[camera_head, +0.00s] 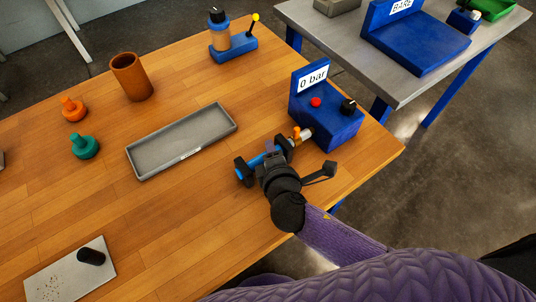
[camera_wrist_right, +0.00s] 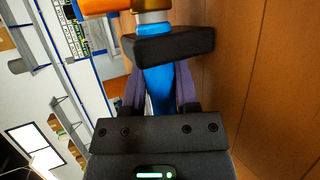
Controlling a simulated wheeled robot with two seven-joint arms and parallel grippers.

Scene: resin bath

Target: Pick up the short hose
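The blue hose (camera_head: 257,161) lies low over the wooden table, in line with an orange and brass fitting (camera_head: 300,136) beside the blue pressure box. My right gripper (camera_head: 265,158) is at the hose; its two dark finger blocks appear spread apart, one near each end of the blue length. In the right wrist view the hose (camera_wrist_right: 160,92) runs behind one black finger block (camera_wrist_right: 174,45) toward the brass and orange fitting at the top. Whether the fingers touch the hose is hidden. My left gripper is not in view.
The blue box labelled "0 bar" (camera_head: 340,130) stands close behind my right gripper. A grey tray (camera_head: 140,172) lies to its left. An orange knob (camera_head: 73,110), a green knob (camera_head: 84,147) and a brown cup (camera_head: 130,78) stand farther left. The table's front middle is clear.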

